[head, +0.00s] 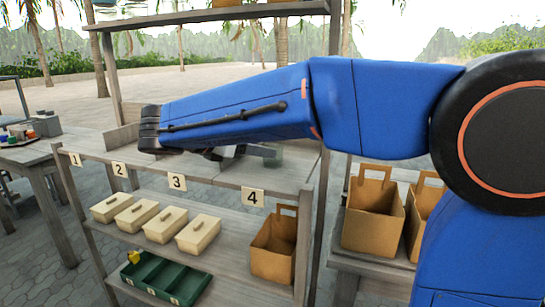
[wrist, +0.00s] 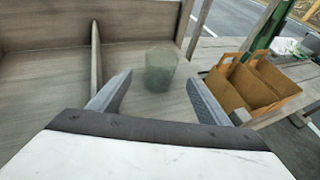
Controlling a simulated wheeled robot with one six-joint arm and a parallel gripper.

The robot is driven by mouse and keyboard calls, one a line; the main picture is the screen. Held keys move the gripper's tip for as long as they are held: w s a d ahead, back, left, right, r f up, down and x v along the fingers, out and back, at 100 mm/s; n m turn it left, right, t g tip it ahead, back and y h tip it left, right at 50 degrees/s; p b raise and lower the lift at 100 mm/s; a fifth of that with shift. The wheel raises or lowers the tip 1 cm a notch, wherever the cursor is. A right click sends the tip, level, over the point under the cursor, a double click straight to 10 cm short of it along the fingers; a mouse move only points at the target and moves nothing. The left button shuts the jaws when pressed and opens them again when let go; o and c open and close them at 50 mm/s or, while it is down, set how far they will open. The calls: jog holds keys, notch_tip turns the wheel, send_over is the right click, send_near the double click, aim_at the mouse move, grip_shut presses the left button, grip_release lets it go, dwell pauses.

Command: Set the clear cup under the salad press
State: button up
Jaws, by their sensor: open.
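The clear cup (wrist: 161,66) stands upright on the wooden shelf board in the wrist view, just ahead of my gripper and centred in the gap between its fingers. My gripper (wrist: 160,80) is open, with one finger on each side and nothing held. In the head view my gripper (head: 240,153) is over the numbered top shelf, partly hidden behind my blue arm. I cannot identify a salad press in either view.
A wooden divider (wrist: 96,58) stands left of the cup. Paper bags (wrist: 255,85) are to the right. Below the numbered shelf (head: 215,172) are lidded cream boxes (head: 155,220), a bag (head: 273,248) and a green tray (head: 165,278). A side table (head: 45,148) holds small coloured items.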

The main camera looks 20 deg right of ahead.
aim_at(281, 152)
jog(key=x, duration=1.2)
jog(key=shift+d, duration=0.15)
jog(key=shift+c, duration=0.4)
jog(key=c, duration=1.2)
jog(key=shift+r, duration=0.1)
notch_tip(281, 152, up, 10)
jog(key=shift+f, duration=0.1)
